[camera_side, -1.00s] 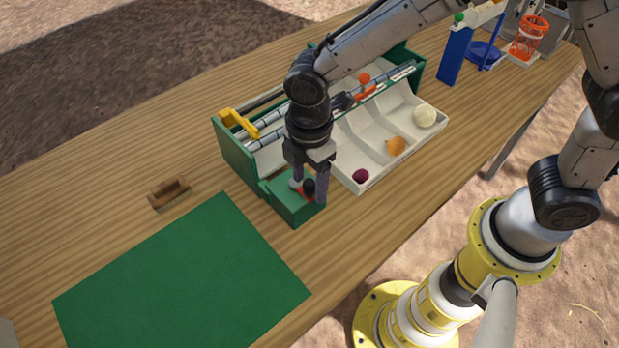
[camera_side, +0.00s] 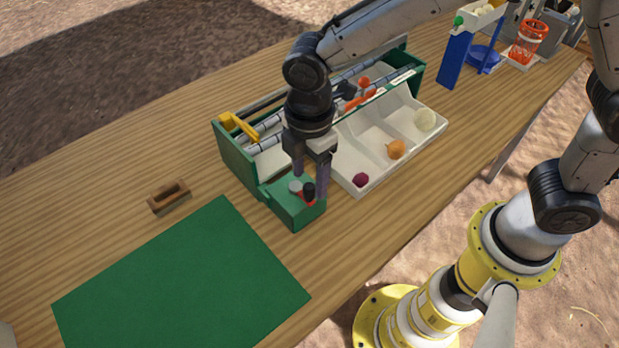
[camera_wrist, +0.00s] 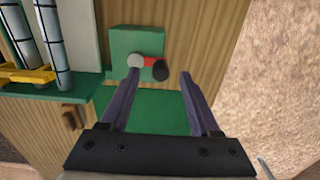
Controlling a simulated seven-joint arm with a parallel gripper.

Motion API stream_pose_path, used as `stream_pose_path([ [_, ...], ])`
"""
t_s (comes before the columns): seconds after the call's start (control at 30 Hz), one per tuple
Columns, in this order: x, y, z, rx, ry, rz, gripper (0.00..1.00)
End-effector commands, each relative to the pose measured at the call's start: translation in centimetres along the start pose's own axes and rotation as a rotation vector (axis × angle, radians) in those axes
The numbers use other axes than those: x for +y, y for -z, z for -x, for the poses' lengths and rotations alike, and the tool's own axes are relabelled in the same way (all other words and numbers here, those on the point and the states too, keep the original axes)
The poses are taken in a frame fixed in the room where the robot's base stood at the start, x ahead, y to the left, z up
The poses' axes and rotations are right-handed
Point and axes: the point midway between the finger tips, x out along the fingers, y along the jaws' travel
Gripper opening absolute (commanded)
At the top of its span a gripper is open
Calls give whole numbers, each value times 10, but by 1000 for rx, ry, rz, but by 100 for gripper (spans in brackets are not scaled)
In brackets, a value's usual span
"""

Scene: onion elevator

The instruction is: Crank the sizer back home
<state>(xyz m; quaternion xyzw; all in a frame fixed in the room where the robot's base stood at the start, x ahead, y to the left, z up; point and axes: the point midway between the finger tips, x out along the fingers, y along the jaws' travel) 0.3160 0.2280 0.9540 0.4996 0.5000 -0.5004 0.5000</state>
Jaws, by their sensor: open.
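The sizer is a green-framed machine (camera_side: 235,158) with grey rollers and a white tray (camera_side: 372,150) split into bays. Its crank, a red arm with a black knob (camera_side: 309,190) and a grey hub (camera_side: 295,186), sits on a green box (camera_side: 292,212) at the near end. In the wrist view the black knob (camera_wrist: 160,71) is to the right of the grey hub (camera_wrist: 136,61). My gripper (camera_side: 309,187) is open and empty. Its fingers point down above the crank box; in the wrist view (camera_wrist: 159,74) the fingertips stand on either side of the knob.
A purple onion (camera_side: 361,180), an orange onion (camera_side: 396,149) and a pale onion (camera_side: 425,119) lie in separate tray bays. A yellow piece (camera_side: 238,123) stands on the frame's near end. A green mat (camera_side: 180,285) and a small wooden block (camera_side: 169,196) lie left.

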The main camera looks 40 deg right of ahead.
Motion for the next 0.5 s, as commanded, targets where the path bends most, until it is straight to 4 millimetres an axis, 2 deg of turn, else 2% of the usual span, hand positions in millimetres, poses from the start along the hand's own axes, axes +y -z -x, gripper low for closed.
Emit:
stream_pose_path([
  [0.5, 0, 0, 37, 2, -2, 0, 63],
])
